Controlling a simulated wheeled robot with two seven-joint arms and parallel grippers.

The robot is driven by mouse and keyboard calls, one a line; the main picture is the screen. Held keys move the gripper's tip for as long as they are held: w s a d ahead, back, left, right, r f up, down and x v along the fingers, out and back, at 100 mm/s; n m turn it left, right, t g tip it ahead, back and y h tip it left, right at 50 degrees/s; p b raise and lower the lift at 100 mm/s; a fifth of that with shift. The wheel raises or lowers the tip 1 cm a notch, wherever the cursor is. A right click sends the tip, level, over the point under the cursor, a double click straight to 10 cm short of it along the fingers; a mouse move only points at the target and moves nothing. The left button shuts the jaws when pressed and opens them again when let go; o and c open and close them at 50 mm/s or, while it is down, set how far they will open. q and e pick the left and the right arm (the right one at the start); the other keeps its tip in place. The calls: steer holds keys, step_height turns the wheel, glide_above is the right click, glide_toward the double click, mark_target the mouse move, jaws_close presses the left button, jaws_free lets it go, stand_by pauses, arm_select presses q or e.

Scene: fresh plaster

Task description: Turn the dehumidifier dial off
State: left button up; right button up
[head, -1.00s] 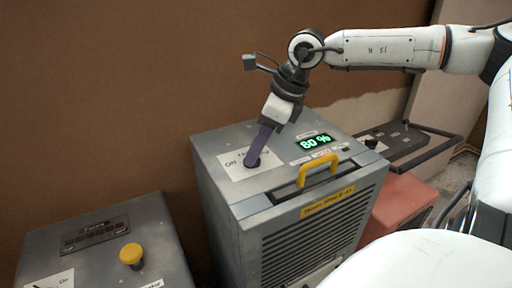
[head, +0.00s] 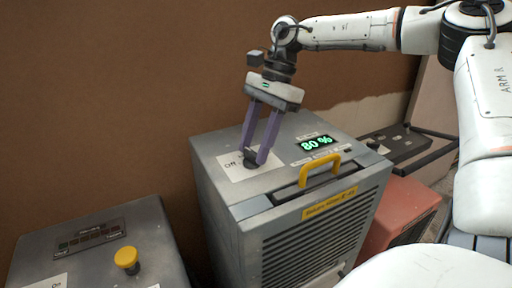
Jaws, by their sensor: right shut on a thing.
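The dehumidifier (head: 310,238) is a grey metal box with a yellow handle (head: 319,169) and a green display (head: 317,144) reading 80 %. Its small dark dial (head: 248,161) sits on a white label on the top, with "Off" printed at the left. My right gripper (head: 253,157) comes down from above, and its two purple fingers are shut on the dial, one on each side. The fingers hide part of the dial and label, so I cannot tell where the dial points. My left gripper is not in view.
A second grey box with a yellow knob (head: 126,258) and a dark panel stands at the lower left. A red case (head: 400,212) and a dark unit with a rail (head: 402,143) are at the right. A brown wall rises behind.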

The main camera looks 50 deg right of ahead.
steer(key=n+g, duration=0.1)
steer(key=n, duration=0.2)
steer(key=shift+w+f, duration=0.1)
steer(key=shift+w, duration=0.05)
steer(key=n+g, duration=0.1)
steer(key=n, duration=0.2)
steer(key=shift+w+h, duration=0.15)
steer(key=shift+h, duration=0.15)
steer(key=shift+a+n+g, duration=0.1)
steer(key=shift+n+g, duration=0.4)
steer(key=shift+n, duration=0.4)
steer(key=shift+w+n+h, duration=0.1)
steer(key=shift+n+h, duration=0.3)
steer(key=shift+n, duration=0.4)
steer(key=o, duration=1.1)
steer(key=shift+c, duration=0.2)
